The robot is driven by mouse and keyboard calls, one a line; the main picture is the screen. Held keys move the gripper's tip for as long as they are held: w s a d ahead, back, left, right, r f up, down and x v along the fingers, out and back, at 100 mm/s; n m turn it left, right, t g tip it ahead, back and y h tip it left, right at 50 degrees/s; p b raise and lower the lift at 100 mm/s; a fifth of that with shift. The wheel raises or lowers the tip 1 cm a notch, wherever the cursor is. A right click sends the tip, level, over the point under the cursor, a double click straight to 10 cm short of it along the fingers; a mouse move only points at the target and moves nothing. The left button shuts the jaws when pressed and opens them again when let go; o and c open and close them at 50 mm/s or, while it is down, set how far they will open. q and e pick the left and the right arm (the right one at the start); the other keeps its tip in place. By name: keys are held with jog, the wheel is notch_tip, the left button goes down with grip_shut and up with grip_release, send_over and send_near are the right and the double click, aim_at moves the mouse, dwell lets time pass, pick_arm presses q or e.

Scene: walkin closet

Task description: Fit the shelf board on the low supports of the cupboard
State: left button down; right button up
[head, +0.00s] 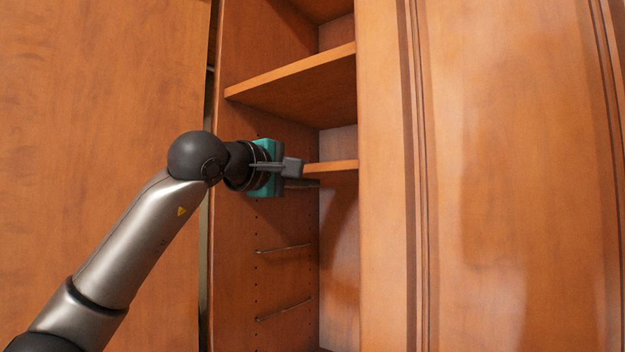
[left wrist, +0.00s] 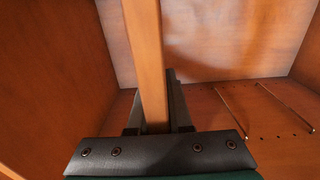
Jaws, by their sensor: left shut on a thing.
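The shelf board (head: 334,167) is a brown wooden board inside the open cupboard, roughly level, below a higher shelf. My left gripper (head: 293,167) is shut on its front edge. In the left wrist view the board (left wrist: 147,60) runs edge-on between the two fingers of the left gripper (left wrist: 155,120). Two thin metal supports, an upper one (head: 283,249) and a lower one (head: 284,310), show on the cupboard's left inner wall below the board. They also show in the left wrist view (left wrist: 230,114). The board's left end is hidden behind my gripper. My right gripper is out of view.
A higher shelf (head: 300,85) stands above the held board. The cupboard's side wall (head: 235,270) has a row of small holes. A wooden panel (head: 100,90) stands at left and the cupboard's front frame (head: 382,200) at right. The space below the board looks empty.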

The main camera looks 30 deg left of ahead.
pick_arm(q)
jog(key=shift+s+a+r+b, duration=0.15)
jog(key=shift+s+b, duration=0.25)
jog(key=shift+s, duration=1.3)
jog(key=shift+s+a+r+b, duration=0.1)
jog(key=shift+s+b, duration=0.3)
jog(key=shift+s, duration=1.3)
jog(key=s, duration=0.5)
jog(key=shift+s+a+b, duration=0.2)
jog(key=shift+s+b, duration=0.1)
jog(key=shift+b, duration=0.1)
jog(key=s+a, duration=0.1)
jog(key=s, duration=1.3)
jog(key=shift+r, duration=0.45)
